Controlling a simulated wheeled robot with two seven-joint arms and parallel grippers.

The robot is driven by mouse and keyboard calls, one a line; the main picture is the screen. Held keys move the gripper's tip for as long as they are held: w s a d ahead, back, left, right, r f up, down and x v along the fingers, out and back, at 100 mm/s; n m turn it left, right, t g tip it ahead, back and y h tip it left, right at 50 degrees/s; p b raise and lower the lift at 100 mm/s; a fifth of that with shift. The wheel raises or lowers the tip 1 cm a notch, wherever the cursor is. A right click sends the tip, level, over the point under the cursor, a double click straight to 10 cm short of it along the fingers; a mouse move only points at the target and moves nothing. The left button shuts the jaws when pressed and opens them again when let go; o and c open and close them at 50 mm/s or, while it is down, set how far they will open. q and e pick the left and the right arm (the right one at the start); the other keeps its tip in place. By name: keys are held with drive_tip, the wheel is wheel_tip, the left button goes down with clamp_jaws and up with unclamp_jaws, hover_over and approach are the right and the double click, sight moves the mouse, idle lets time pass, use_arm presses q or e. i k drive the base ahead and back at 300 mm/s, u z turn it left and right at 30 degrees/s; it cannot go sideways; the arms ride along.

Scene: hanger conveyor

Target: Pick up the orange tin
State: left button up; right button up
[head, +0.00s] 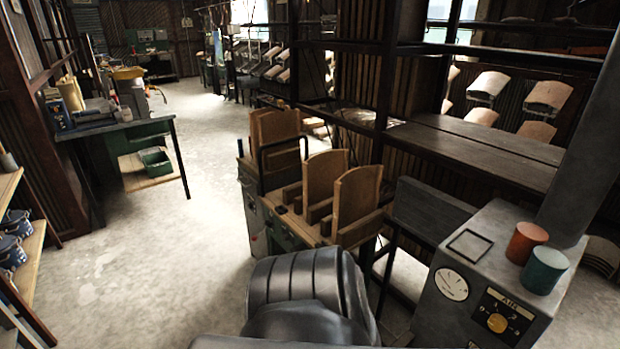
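The orange tin (526,243) is a small upright cylinder with a rust-orange side. It stands on top of a grey control box (475,260) at the lower right. Neither of my grippers shows in the head view. A grey, ribbed rounded part, which looks like one of my arm links, fills the bottom centre, left of the box and apart from the tins. No gripper is seen at the orange tin.
The box has a dial (451,285), a yellow knob panel (497,318) and a thick grey pipe (590,150) close behind the tins. Wooden boards (327,180) stand left of a dark bench (430,208). Open concrete floor (190,240) lies left.

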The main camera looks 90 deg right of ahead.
sight(526, 235)
drive_tip(key=z, duration=2)
drive_tip(key=i, duration=1.7)
drive_tip(key=z, duration=1)
